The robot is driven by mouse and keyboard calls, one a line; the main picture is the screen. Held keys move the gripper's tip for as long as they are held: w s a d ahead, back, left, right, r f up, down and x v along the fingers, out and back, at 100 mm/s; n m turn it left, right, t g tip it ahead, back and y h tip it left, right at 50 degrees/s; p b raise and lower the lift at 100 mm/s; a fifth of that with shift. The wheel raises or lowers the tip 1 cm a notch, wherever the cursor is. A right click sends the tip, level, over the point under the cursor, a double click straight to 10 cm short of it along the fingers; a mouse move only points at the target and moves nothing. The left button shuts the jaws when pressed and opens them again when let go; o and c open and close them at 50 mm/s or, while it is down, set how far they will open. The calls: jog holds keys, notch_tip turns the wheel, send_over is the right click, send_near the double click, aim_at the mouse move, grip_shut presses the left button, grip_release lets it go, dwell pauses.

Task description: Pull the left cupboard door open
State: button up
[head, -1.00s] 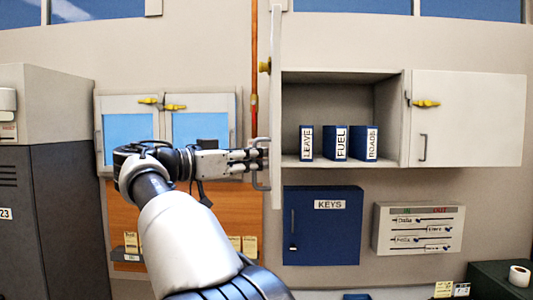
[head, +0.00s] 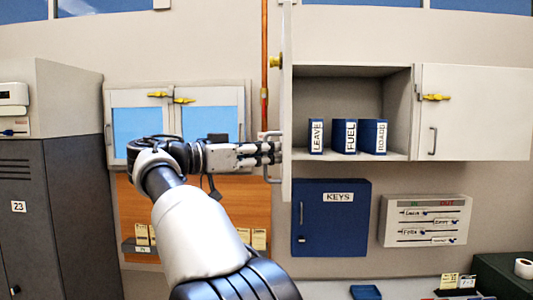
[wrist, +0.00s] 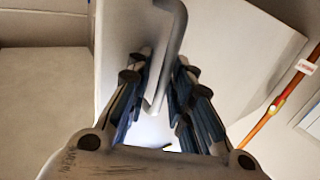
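The left cupboard door (head: 287,100) stands swung out from the wall cupboard and shows nearly edge-on in the head view. Its metal handle (head: 268,181) is on the door's left-facing side. My gripper (head: 276,153) is at this handle. In the wrist view the handle (wrist: 171,50) passes between the fingers of my gripper (wrist: 162,75). The fingers are apart, with gaps beside the bar, and I see no clear grip on it. The pale door face (wrist: 128,30) lies behind the handle. The cupboard's left compartment (head: 345,92) is open to view.
Blue binders (head: 345,137) stand on the cupboard shelf. The right cupboard door (head: 475,112) is shut. A blue key box (head: 330,225) and an in/out board (head: 425,220) hang below. An orange pipe (head: 264,60) runs down the wall left of the door.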

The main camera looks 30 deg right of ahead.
jog(key=shift+o, duration=0.5)
jog(key=shift+w+d, duration=0.1)
jog(key=a, duration=1.2)
jog(key=shift+s, duration=0.4)
jog(key=shift+f, duration=0.1)
